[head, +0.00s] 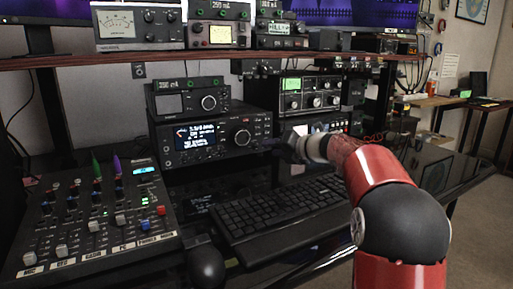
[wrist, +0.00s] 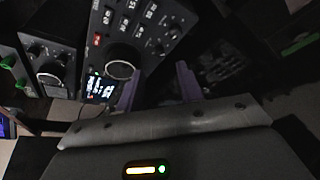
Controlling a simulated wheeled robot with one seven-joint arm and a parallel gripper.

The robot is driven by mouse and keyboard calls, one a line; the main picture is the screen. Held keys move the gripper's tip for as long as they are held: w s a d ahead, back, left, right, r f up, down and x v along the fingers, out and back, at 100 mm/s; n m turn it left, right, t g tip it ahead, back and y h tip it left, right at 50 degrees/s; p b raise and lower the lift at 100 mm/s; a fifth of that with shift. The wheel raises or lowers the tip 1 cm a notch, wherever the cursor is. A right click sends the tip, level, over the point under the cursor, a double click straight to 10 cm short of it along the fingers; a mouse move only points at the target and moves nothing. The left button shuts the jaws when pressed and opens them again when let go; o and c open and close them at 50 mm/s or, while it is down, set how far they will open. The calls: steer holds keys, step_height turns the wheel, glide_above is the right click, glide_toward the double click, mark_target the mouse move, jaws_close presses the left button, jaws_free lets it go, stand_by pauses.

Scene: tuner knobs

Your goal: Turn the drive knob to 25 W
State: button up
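The black transceiver (head: 172,154) stands on the desk under the shelf, with a lit display (head: 197,138) and a large round dial (head: 243,138). The wrist view shows this radio tilted, with its display (wrist: 100,87), large dial (wrist: 122,66) and several small knobs (wrist: 174,32). I cannot read which knob is the drive knob, and its setting is too small to read. My gripper (head: 272,146) is just right of the radio's front face in the head view. In the wrist view its two purple fingers (wrist: 159,72) are apart, with nothing visibly held between them.
A mixer (head: 88,228) with several faders is at the front left. A keyboard (head: 285,208) lies below my arm. A smaller radio (head: 188,100) sits on top of the transceiver, and another (head: 309,95) stands right of it. A shelf (head: 110,61) with more equipment runs above.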

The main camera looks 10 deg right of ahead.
mark_target(257, 148)
steer(key=x, duration=0.5)
steer(key=shift+w+a+f, duration=0.1)
steer(key=shift+w+a, duration=0.15)
steer(key=shift+w, duration=0.05)
jaws_close()
